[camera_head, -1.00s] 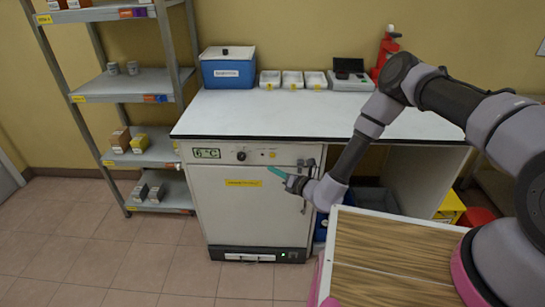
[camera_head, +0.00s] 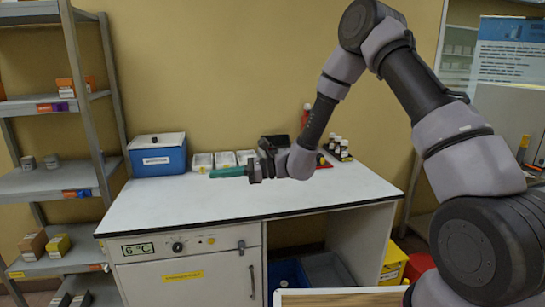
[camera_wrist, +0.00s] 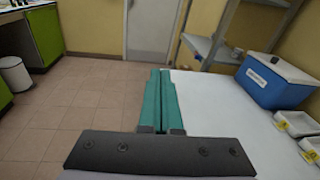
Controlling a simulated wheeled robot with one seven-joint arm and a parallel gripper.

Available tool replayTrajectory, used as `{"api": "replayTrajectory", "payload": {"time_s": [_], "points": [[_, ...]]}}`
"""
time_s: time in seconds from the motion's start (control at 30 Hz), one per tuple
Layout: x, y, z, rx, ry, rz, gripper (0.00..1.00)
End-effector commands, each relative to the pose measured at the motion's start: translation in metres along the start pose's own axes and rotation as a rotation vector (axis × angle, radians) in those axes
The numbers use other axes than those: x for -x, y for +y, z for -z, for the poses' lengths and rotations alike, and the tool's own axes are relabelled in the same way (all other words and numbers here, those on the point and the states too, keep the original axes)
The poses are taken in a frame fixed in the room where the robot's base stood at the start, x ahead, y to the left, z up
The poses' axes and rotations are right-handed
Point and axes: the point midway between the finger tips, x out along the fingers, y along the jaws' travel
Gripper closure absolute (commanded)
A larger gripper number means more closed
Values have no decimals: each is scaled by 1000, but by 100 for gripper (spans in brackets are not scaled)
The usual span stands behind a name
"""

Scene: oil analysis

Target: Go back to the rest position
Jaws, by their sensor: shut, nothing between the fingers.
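My gripper (camera_head: 229,172) is above the middle of the white worktop (camera_head: 150,207) in the head view, pointing left with its green fingers. In the wrist view my gripper (camera_wrist: 162,72) shows its two green fingers side by side, closed together with nothing between them. My arm is raised and bent, coming in from the right of the head view. No part of the gripper appears to touch the worktop or the things on it.
A blue box (camera_head: 157,155) and several white trays (camera_head: 224,159) stand at the worktop's back. Small dark bottles (camera_head: 338,147) stand to the right. Below is a white cabinet (camera_head: 190,275) marked 6 °C. A grey shelf unit (camera_head: 92,110) stands left. Floor (camera_wrist: 85,125) is clear beyond the worktop.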

Motion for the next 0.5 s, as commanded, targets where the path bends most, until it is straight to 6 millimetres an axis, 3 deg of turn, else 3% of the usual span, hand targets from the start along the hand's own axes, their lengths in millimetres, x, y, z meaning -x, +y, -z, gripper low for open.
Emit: {"api": "replayTrajectory", "payload": {"time_s": [0.03,0.2,0.5], "points": [[13,4,-21,74,34,-34,100],[60,26,-69,298,174,-147,100],[158,70,-127,666,491,-284,100]]}}
